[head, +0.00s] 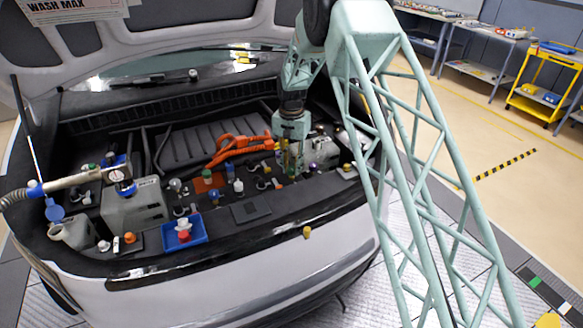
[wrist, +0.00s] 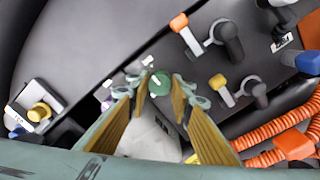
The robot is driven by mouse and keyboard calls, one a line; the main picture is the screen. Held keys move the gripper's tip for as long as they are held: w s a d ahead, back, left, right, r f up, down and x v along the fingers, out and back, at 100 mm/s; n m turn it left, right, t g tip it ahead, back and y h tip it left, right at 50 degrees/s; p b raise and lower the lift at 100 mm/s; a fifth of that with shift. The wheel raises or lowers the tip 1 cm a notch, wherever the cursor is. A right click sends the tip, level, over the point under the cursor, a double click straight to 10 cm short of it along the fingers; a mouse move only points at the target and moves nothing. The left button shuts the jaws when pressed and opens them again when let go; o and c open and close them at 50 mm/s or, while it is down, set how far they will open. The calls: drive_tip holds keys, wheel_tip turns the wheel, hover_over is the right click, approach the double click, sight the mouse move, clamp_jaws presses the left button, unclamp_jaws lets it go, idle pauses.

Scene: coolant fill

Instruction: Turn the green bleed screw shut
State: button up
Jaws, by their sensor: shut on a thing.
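The green bleed screw (wrist: 159,83) has a round green head with a pale mark across it, and shows between my fingertips in the wrist view. My gripper (wrist: 158,90) is shut on it, with a tan-padded finger on either side. In the head view my gripper (head: 291,158) points down at the right part of the open engine bay. The screw's lower part is hidden from the wrist camera, and I cannot make the screw out clearly in the head view.
An orange-capped fitting (wrist: 180,24) and a yellow-capped fitting (wrist: 218,83) stand near the screw, with orange cables (wrist: 275,128) beyond. A yellow knob (wrist: 39,111) is at the left. A blue tray (head: 184,236) with a red item sits at the front of the bay.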

sight(292, 169)
idle(0.3)
drive_tip(key=o, duration=0.8)
drive_tip(key=shift+o, duration=0.2)
drive_tip(key=shift+r, duration=0.1)
wheel_tip(292, 169, up, 12)
idle(0.3)
idle(0.4)
